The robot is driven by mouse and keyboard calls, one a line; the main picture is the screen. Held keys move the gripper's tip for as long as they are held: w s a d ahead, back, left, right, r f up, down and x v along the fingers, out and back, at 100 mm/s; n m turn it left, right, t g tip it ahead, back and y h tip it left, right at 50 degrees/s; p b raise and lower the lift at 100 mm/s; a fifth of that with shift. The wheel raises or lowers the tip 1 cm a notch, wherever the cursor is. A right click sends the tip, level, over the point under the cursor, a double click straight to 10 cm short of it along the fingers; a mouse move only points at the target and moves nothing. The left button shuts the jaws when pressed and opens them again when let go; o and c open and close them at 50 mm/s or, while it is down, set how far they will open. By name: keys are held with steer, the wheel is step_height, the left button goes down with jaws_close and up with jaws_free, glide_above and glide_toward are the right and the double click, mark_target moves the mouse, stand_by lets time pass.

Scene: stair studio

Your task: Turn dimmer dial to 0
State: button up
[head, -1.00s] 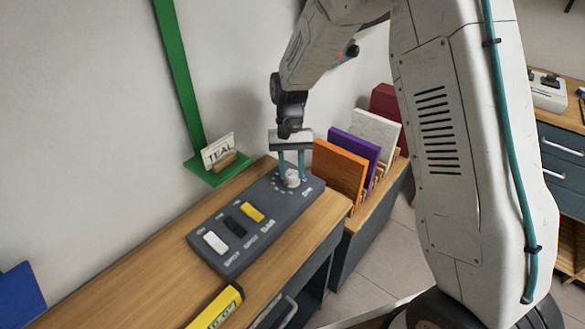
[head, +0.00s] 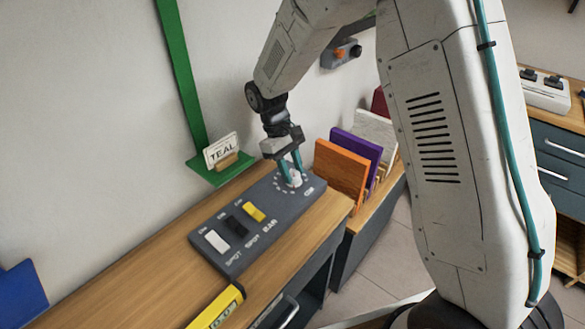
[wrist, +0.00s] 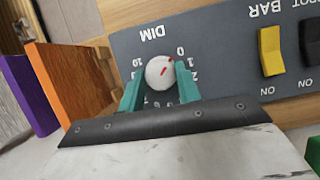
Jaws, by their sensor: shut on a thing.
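The white dimmer dial (wrist: 160,72) has a red mark and sits on the dark grey control panel (wrist: 225,52) beside the DIM label. In the wrist view the mark points to the upper right, toward the printed 0; I cannot tell whether it lines up exactly. My gripper (wrist: 161,90) is shut on the dial, with one teal finger on each side. In the head view my gripper (head: 291,172) leans over the dial (head: 295,180) at the panel's far end, and its fingers partly hide the dial and scale.
White, black and yellow switches (head: 254,212) line the same panel. Orange (head: 341,165) and purple (head: 358,148) boards stand in a rack to the right. A yellow object (head: 217,307) lies at the front edge.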

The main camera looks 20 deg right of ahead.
steer(key=shift+w+r+n, duration=0.1)
steer(key=shift+n, duration=0.2)
steer(key=o, duration=1)
steer(key=v, duration=0.7)
steer(key=shift+a+r, duration=0.15)
steer(key=shift+r, duration=0.15)
